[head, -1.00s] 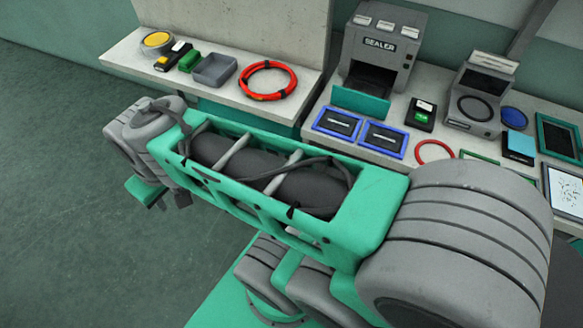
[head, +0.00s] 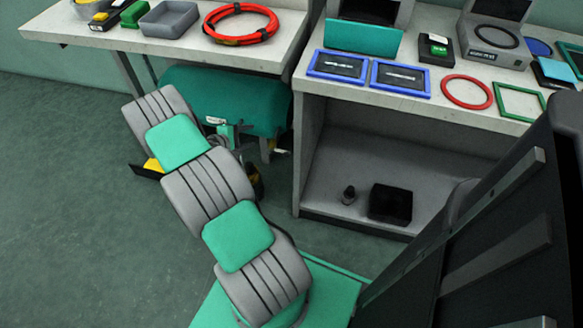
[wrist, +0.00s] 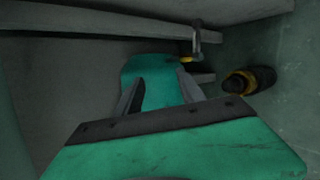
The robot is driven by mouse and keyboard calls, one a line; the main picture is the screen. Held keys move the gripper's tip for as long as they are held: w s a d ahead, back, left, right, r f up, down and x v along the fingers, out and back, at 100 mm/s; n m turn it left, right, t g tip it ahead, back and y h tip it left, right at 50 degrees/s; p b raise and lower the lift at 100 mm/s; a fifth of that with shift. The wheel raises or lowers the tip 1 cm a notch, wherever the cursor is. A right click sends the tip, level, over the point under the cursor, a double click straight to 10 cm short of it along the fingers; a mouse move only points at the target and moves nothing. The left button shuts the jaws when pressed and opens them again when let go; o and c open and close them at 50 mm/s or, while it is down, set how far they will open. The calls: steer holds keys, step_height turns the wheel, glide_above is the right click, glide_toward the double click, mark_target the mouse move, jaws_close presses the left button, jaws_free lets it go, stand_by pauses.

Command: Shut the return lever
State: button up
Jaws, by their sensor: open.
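In the wrist view my gripper (wrist: 159,78) has its two grey fingers apart with nothing held between them. A rounded teal body (wrist: 150,66) lies beyond the fingertips. Just right of it, a grey upright pipe (wrist: 197,42) has a small yellow piece (wrist: 186,59) at its lower end. This may be the return lever, but it is dark and too small to tell its position. In the head view a teal tank (head: 225,98) with a white label sits under the left bench. My arm covers part of it, and I cannot make out my fingers there.
A yellow and black object (wrist: 248,80) is on the right in the wrist view. In the head view the left bench (head: 255,58) overhangs the tank. The right bench's lower shelf (head: 330,195) holds a black box (head: 390,204). The floor at left is clear.

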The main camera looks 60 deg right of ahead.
mark_target(285, 157)
steer(key=s+d+f+n+h+b, duration=0.1)
steer(key=s+f, duration=0.2)
steer(key=f, duration=0.2)
steer(key=s+d+f+n+g+b, duration=0.1)
steer(key=s+d+f, duration=0.1)
steer(key=s+f, duration=0.1)
steer(key=s+d+f+n+h+b, duration=0.1)
steer(key=s+d+f+n+b, duration=0.1)
steer(key=f, duration=0.4)
steer(key=shift+s+f+g+h, duration=0.15)
steer(key=shift+s+f, duration=0.05)
steer(key=shift+s, duration=0.25)
steer(key=shift+s+f+g+h, duration=0.15)
steer(key=shift+s, duration=0.3)
steer(key=b+x, duration=0.2)
steer(key=x, duration=0.5)
steer(key=shift+d, duration=0.15)
steer(key=shift+s+r, duration=0.1)
jaws_close()
